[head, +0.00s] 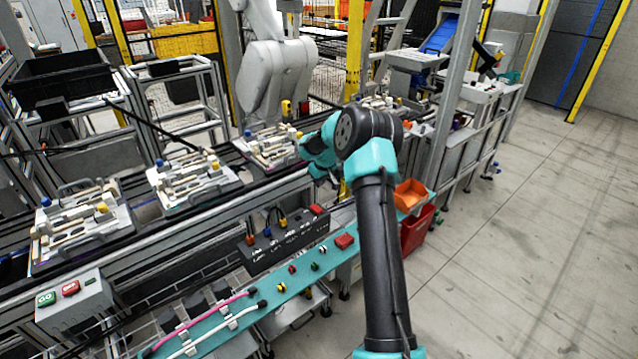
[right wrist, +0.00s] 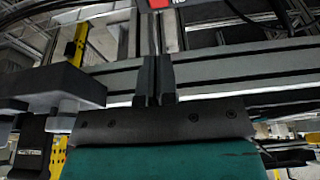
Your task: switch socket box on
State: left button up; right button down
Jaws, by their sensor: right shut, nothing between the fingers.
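The socket box (head: 287,241) is a long black box on the near rail of the line in the head view. Coloured plugs with cables stand along it, and a red switch (head: 316,209) sits at its right end. Whether the switch is on or off is too small to tell. My right gripper (right wrist: 155,72) is shut and empty in the right wrist view. In the head view my right wrist is above and right of the box, apart from it, and the fingertips are mostly hidden. My left gripper is out of view.
A grey box with green and red buttons (head: 74,303) stands at the left. Several pallet fixtures (head: 192,180) sit on the conveyor behind. A teal shelf (head: 205,336) with cables runs in front. Orange (head: 411,194) and red bins stand right of my arm. Open floor lies at the right.

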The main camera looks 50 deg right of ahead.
aim_at(314, 206)
jog(key=x, duration=0.7)
jog(key=s+x, duration=0.1)
jog(key=x, duration=0.3)
jog(key=shift+f, duration=0.4)
